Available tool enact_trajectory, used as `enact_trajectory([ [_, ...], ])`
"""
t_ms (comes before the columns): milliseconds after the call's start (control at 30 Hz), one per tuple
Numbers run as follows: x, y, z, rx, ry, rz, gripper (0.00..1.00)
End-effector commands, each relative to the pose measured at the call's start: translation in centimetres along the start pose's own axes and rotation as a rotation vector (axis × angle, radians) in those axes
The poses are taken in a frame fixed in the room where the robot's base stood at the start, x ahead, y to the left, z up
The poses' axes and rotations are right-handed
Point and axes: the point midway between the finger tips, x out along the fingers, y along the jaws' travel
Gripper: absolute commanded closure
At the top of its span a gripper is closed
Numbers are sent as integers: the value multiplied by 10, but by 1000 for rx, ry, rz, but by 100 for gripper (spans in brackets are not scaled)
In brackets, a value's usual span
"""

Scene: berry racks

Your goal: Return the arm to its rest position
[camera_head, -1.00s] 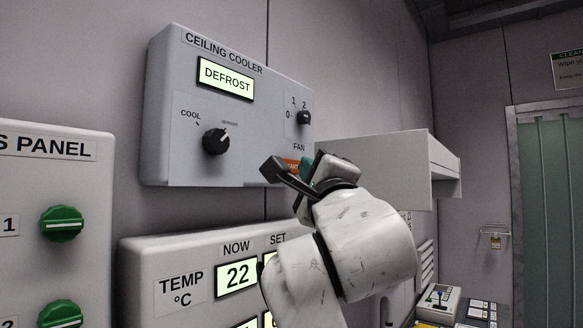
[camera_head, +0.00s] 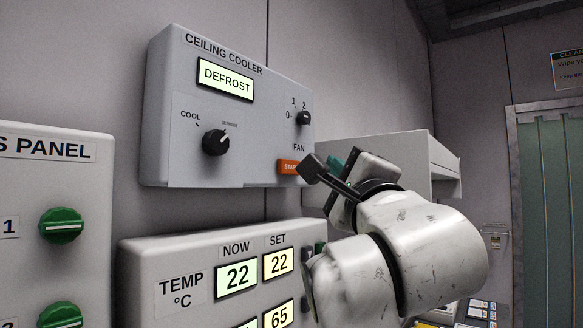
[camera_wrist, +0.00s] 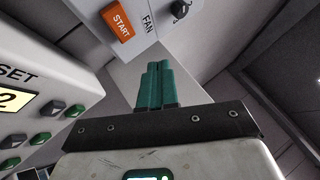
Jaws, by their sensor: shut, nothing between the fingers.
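My gripper (camera_head: 335,164) is in front of the wall, at the lower right corner of the ceiling cooler panel (camera_head: 165,110). In the wrist view its teal fingers (camera_wrist: 156,88) are together with nothing between them. The orange START button (camera_head: 288,167) shows just left of the gripper in the head view, and it also appears in the wrist view (camera_wrist: 118,23). The fingers are apart from it. The cooler's display reads DEFROST (camera_head: 226,79). My white arm reaches in from the lower right.
Below the cooler is a TEMP panel (camera_head: 160,250) with lit readouts. A panel with green knobs (camera_head: 64,226) stands at the left. A white shelf or box (camera_head: 420,150) juts from the wall behind my gripper. A greenish door (camera_head: 555,200) is at the far right.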

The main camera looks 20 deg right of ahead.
Motion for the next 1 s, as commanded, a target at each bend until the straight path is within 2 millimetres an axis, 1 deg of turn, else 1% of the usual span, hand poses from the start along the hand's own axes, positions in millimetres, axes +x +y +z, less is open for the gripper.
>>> enact_trajectory([
  [567, 0, 0, 0, 0, 0, 0, 100],
  [667, -3, 25, -11, -45, 19, 51, 100],
  [767, -12, 70, -33, -140, 48, 151, 100],
  [800, -18, 93, -44, -189, 59, 203, 100],
  [867, -31, 130, -61, -271, 69, 291, 100],
  [900, -41, 154, -72, -326, 72, 352, 100],
  [967, -58, 188, -89, -408, 71, 441, 100],
  [1000, -71, 210, -99, -462, 65, 501, 100],
])
